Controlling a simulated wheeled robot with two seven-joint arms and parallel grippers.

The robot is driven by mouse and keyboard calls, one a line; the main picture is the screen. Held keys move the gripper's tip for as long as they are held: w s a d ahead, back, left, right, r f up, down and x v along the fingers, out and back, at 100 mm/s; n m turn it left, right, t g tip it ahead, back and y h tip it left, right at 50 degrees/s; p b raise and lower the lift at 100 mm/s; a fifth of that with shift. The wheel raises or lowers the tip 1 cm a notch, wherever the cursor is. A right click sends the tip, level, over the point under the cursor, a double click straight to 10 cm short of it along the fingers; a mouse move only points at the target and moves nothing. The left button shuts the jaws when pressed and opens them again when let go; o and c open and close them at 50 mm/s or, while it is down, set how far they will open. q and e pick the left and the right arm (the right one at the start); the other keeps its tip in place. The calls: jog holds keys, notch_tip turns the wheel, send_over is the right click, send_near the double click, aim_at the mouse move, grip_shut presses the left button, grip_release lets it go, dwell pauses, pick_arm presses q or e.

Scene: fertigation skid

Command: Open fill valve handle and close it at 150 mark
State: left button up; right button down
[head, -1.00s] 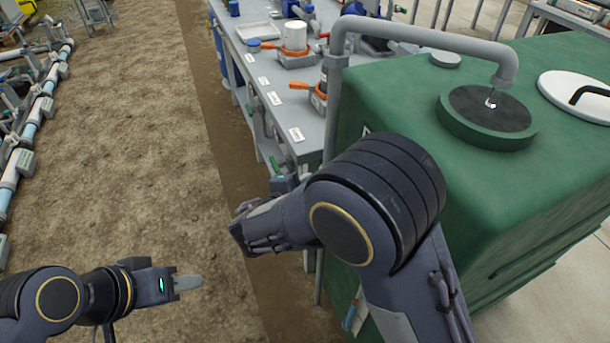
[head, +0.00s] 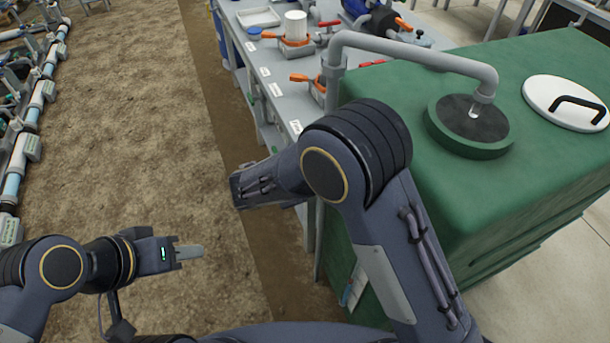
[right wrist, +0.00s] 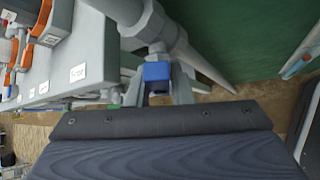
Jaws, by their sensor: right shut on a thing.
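My right gripper (right wrist: 160,88) is shut on a small blue part (right wrist: 157,72) in the right wrist view, which looks like the fill valve handle, beneath a grey pipe fitting (right wrist: 157,35). In the head view my right arm hides this gripper and the handle. The grey fill pipe (head: 410,50) arches over the green tank (head: 420,185) to a dark round opening (head: 470,117), with a pale bright streak under its outlet. A narrow pale and blue gauge (head: 354,291) is on the tank's front; its marks are unreadable. My left gripper (head: 190,252) hangs over the soil, its fingers seen edge-on.
A grey bench (head: 262,85) with labels and orange-handled valves (head: 295,42) stands behind and left of the tank. A white lid (head: 566,103) with a black handle is on the tank top. Pipes (head: 22,150) run along the far left. The soil between is clear.

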jog(key=c, duration=1.4)
grip_release()
jog(key=shift+o, duration=0.2)
jog(key=shift+s, duration=0.1)
jog(key=v, duration=0.7)
jog(key=shift+s+a+r, duration=0.2)
jog(key=shift+a, duration=0.05)
